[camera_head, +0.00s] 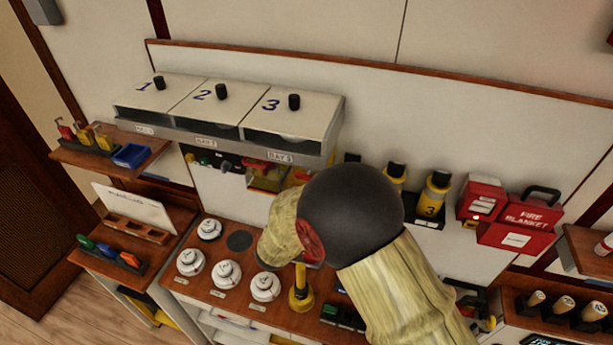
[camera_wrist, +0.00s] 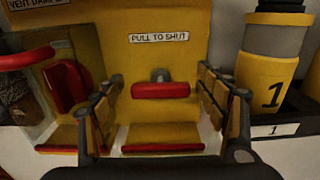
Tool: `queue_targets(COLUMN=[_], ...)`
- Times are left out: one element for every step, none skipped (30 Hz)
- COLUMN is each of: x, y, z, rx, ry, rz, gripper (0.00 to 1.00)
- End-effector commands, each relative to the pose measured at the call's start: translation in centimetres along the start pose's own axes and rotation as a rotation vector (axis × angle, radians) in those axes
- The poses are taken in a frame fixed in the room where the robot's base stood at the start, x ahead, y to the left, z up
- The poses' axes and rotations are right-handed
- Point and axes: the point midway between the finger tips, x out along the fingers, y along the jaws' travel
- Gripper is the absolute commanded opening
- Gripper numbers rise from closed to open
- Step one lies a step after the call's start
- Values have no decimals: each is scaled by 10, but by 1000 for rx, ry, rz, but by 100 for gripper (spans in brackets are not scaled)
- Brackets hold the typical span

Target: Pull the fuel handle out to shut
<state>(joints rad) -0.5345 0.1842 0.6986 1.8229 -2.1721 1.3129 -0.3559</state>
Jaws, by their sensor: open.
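The fuel handle (camera_wrist: 160,90) is a red horizontal bar on a short grey stem. It stands on a yellow panel (camera_wrist: 186,60) under a "PULL TO SHUT" label. My gripper (camera_wrist: 163,108) is open in the wrist view, one finger left and one right of the red bar. Gaps show between the bar and both fingers; I cannot tell how far the tips reach in depth. In the camera_head view my arm hides the handle and my gripper. Only a sliver of the yellow fuel panel (camera_head: 299,176) shows there.
Left of the handle is a "VENT DAMPER" unit with a red lever (camera_wrist: 66,86). Right of it stands a yellow-and-grey cylinder marked 1 (camera_wrist: 268,85). Numbered bays (camera_head: 228,110) overhang behind.

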Motion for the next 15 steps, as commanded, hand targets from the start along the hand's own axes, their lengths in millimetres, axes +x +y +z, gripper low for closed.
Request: queue_targets(x=[0, 0, 0, 0, 0, 0, 0, 0, 0, 0, 0, 0, 0, 0, 0], y=[0, 0, 0, 0, 0, 0, 0, 0, 0, 0, 0, 0, 0, 0, 0], z=[0, 0, 0, 0, 0, 0, 0, 0, 0, 0, 0, 0, 0, 0, 0], rx=[0, 0, 0, 0, 0, 0, 0, 0, 0, 0, 0, 0, 0, 0, 0], ry=[0, 0, 0, 0, 0, 0, 0, 0, 0, 0, 0, 0, 0, 0, 0], rz=[0, 0, 0, 0, 0, 0, 0, 0, 0, 0, 0, 0, 0, 0, 0], gripper=[73, 72, 69, 68, 66, 64, 62, 60, 58, 56, 55, 52, 51, 49, 47])
